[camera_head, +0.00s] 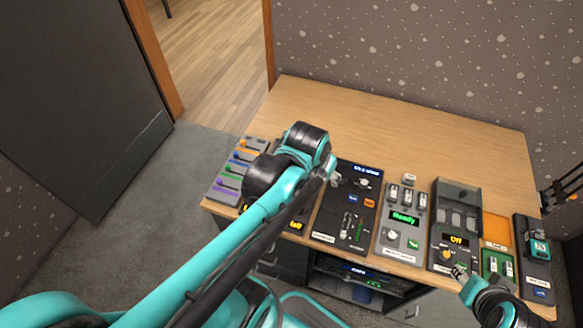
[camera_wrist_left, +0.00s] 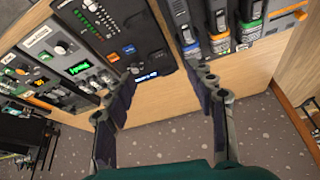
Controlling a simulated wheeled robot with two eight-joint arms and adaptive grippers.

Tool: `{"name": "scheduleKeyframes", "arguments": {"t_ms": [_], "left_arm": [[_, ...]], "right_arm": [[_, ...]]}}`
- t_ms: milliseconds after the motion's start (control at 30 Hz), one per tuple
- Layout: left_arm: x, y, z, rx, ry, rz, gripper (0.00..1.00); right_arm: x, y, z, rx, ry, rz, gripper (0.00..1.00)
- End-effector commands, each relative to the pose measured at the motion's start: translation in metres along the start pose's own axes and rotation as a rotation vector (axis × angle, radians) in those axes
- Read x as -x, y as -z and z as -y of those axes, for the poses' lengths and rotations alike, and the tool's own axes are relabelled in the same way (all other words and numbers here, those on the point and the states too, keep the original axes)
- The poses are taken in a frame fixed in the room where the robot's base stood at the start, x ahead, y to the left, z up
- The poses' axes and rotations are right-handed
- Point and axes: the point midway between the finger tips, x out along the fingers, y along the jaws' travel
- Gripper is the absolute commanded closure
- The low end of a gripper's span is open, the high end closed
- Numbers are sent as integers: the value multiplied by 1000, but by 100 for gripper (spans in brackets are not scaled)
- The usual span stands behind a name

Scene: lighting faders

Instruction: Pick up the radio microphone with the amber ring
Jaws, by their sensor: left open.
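My left gripper (camera_head: 332,174) is over the desk, beside the black panel with a blue display (camera_head: 340,215). In the left wrist view my left gripper (camera_wrist_left: 168,88) is open and empty, its fingers apart above the desk's back edge. My right arm shows at the lower right of the head view. Its gripper (camera_head: 459,271) is small and its fingers are unclear.
A fader panel with coloured knobs (camera_head: 238,172) lies at the desk's left. A unit with an amber "Off" display (camera_head: 455,220), an orange-and-green case (camera_head: 497,232) and a dark device (camera_head: 537,258) fill the right. The desk's back (camera_head: 400,125) is clear. A black rack-like object (camera_head: 562,189) is at the right edge.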

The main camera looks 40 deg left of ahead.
Motion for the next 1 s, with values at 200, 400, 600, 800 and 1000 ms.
{"name": "scheduleKeyframes", "arguments": {"t_ms": [200,400,600,800,1000], "left_arm": [[-26,26,43,67,29,140,45],[-62,33,86,130,38,270,45],[-97,27,122,184,34,375,45],[-115,18,138,207,28,424,45],[-135,9,139,210,27,430,45]], "right_arm": [[14,10,0,0,0,0,60],[25,18,0,0,0,0,60],[32,23,0,0,0,0,60],[35,25,0,0,0,0,60],[28,20,0,0,0,0,60]]}}
